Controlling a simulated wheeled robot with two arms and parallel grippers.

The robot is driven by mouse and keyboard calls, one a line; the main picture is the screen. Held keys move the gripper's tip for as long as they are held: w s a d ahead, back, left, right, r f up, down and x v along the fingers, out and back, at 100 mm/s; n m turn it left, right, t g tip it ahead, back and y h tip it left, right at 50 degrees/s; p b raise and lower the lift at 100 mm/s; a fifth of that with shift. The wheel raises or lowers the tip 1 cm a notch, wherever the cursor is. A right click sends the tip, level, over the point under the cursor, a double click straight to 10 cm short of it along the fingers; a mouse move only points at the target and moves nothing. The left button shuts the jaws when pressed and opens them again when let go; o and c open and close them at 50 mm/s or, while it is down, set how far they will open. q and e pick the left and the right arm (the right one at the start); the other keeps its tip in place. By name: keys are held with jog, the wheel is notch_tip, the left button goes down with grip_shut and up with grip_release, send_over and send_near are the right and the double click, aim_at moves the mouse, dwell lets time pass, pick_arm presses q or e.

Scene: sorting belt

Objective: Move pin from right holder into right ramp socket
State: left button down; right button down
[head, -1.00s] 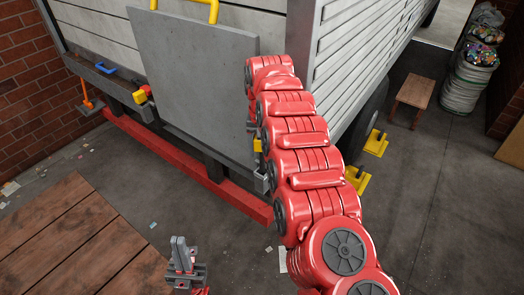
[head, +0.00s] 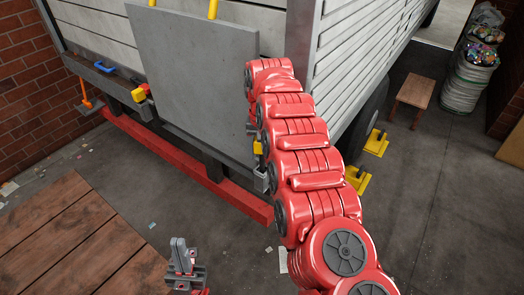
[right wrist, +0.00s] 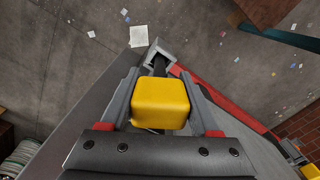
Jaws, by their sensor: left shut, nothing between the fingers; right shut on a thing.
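A pin with a blocky yellow head (right wrist: 160,103) sits between the two grey fingers of my right gripper (right wrist: 160,82), which is shut on it. Its dark shaft points at a grey square bracket (right wrist: 153,48); I cannot tell whether its tip is inside. In the head view the yellow head (head: 257,147) shows at the ramp's lower right edge, above a grey bracket (head: 261,181). My right arm hides most of the right gripper there. The grey ramp panel (head: 195,80) stands steeply against the truck's rear. My left gripper (head: 180,244) is shut and empty, low in the picture.
A red bar (head: 160,150) runs below the truck bed. Another yellow block (head: 140,94) is at the ramp's left, near a blue handle (head: 104,67). A wooden surface (head: 75,240) is at lower left. Yellow chocks (head: 376,142) and a stool (head: 412,95) are at right.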

aim_at(262, 166)
jog(key=shift+f+b, duration=1.55)
jog(key=shift+f, duration=1.65)
jog(key=shift+c, duration=0.2)
grip_release()
jog(key=shift+r, duration=0.1)
notch_tip(262, 166, up, 5)
jog(key=shift+w+f+b, duration=0.15)
jog(key=shift+f+b, duration=0.05)
jog(key=shift+b, duration=0.8)
notch_tip(262, 166, up, 4)
jog(key=shift+d+f, duration=0.1)
jog(key=shift+f, duration=0.15)
jog(key=r+p, duration=0.8)
jog(key=shift+s+r, duration=0.15)
jog(key=shift+s, duration=0.05)
jog(key=shift+r+p, duration=0.5)
jog(key=shift+p, duration=0.1)
jog(key=shift+w, duration=0.1)
jog(key=shift+f, duration=0.1)
